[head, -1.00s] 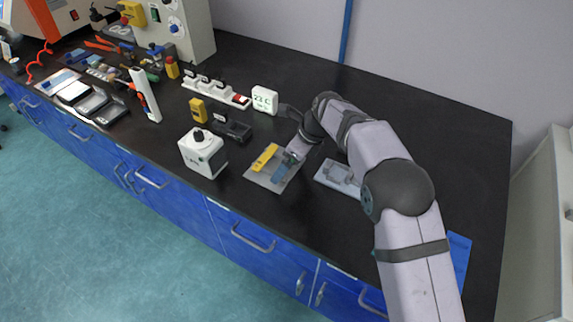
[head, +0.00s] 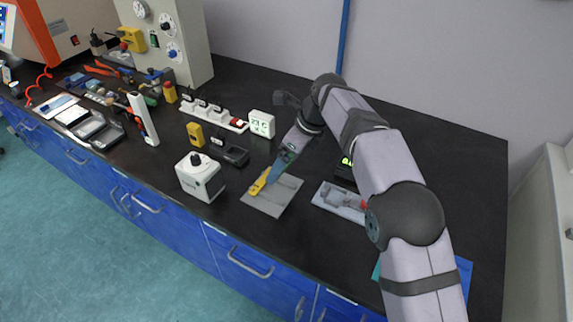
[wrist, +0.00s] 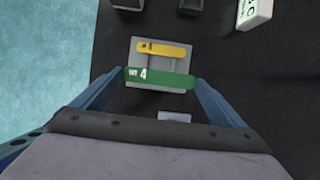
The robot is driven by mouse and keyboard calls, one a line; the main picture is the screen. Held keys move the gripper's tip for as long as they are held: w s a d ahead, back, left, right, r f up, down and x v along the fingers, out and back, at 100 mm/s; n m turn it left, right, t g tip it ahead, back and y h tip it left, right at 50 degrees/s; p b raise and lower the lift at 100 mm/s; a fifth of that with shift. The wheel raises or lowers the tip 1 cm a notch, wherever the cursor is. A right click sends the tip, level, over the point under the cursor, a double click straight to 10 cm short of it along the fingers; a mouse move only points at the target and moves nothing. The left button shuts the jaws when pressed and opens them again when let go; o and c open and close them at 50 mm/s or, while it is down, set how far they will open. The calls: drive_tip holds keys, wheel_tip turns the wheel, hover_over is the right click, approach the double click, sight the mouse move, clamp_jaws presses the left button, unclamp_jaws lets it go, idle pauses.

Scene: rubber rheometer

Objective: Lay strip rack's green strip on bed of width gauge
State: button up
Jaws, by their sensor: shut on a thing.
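My gripper (wrist: 160,80) is shut on the green strip (wrist: 165,78), with one finger at each end, in the wrist view. The strip is marked with a white 4 and looks larger than the yellow strip, so it seems held above the rack. The grey strip rack (wrist: 141,60) lies behind it, with a yellow strip (wrist: 165,48) on it. In the head view my gripper (head: 272,178) is over the rack (head: 268,207), and the green strip cannot be made out. A light grey plate with a fixture, seemingly the width gauge (head: 328,198), lies right of the rack.
A white box with a black knob (head: 200,178) stands left of the rack. A white display box (head: 262,123) and a power strip (head: 215,115) are behind. A dark device with a green display (head: 346,162) stands behind the gauge. The bench front edge is close.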

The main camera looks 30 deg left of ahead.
drive_tip(key=w+d+r+m+p, duration=0.2)
drive_tip(key=w+d+r+p, duration=0.35)
drive_tip(key=d+p, duration=0.4)
drive_tip(key=d+f+n+p, duration=0.2)
drive_tip(key=d+f+p, duration=0.2)
drive_tip(key=f, duration=0.4)
drive_tip(key=shift+w+d, duration=0.25)
drive_tip(key=shift+w, duration=0.05)
drive_tip(key=shift+r+p, duration=0.1)
drive_tip(key=shift+p, duration=0.5)
drive_tip(key=shift+f+b, duration=1.7)
drive_tip(key=shift+f, duration=1.3)
